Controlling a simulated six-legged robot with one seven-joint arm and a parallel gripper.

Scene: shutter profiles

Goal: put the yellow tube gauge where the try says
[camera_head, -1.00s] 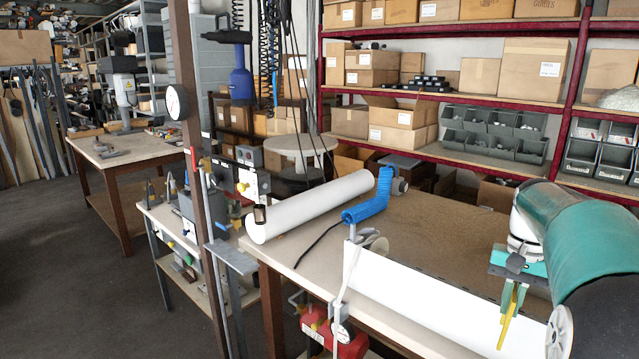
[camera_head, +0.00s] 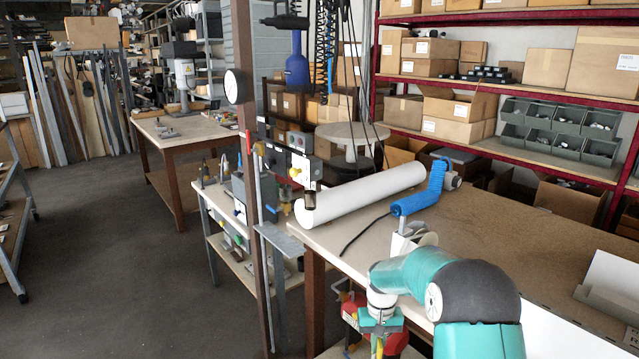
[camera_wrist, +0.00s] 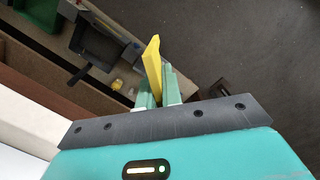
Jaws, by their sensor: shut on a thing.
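The yellow tube gauge (camera_wrist: 153,62) is a flat, bright yellow piece with a pointed end. In the wrist view it sticks up from between the two pale green fingers of my gripper (camera_wrist: 158,88), which is shut on it. In the head view my gripper (camera_head: 379,333) hangs in front of the workbench's near edge, and a bit of the yellow gauge (camera_head: 377,348) shows below it. The lower part of the gauge is cut off by the picture's edge there. I cannot make out a written instruction in either view.
The workbench (camera_head: 480,240) carries a white tube (camera_head: 360,192) and a blue-handled tool (camera_head: 420,200). A red tank (camera_head: 395,343) is under its edge. A rusty post (camera_head: 245,130) and a low side table (camera_head: 215,197) stand left. Open floor (camera_head: 120,260) lies further left.

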